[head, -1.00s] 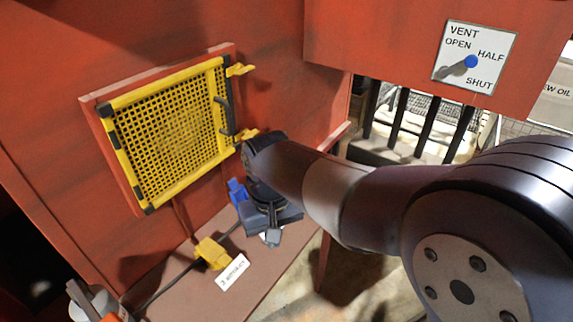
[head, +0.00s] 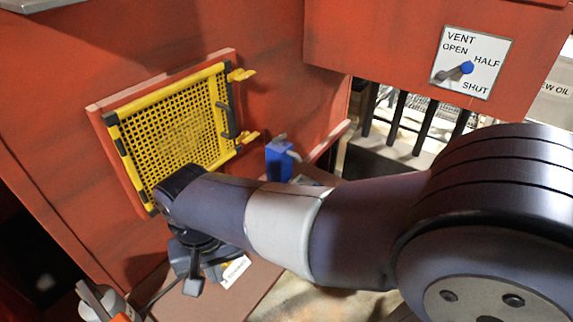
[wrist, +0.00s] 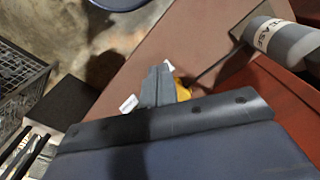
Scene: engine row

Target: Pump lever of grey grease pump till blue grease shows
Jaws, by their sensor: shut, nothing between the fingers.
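The grease pump, a grey cylinder (wrist: 285,42) with a white label partly reading "EASE", lies at the upper right in the wrist view. In the head view a grey cylinder (head: 88,312) with a dark bar and an orange part shows at the bottom left edge, partly cut off. I cannot make out the lever clearly, and no blue grease is visible. My gripper (wrist: 160,84) is shut and empty over the brown bench, apart from the cylinder. In the head view my gripper (head: 194,285) hangs below the yellow mesh guard, to the cylinder's right.
The brown bench top (head: 262,285) carries a white tag (head: 235,271), a dark cable and a yellow part (wrist: 182,89) partly behind my fingers. The yellow mesh guard (head: 175,125) is on the red wall. A blue box (head: 279,160) stands behind my arm. A vent dial (head: 471,62) is upper right.

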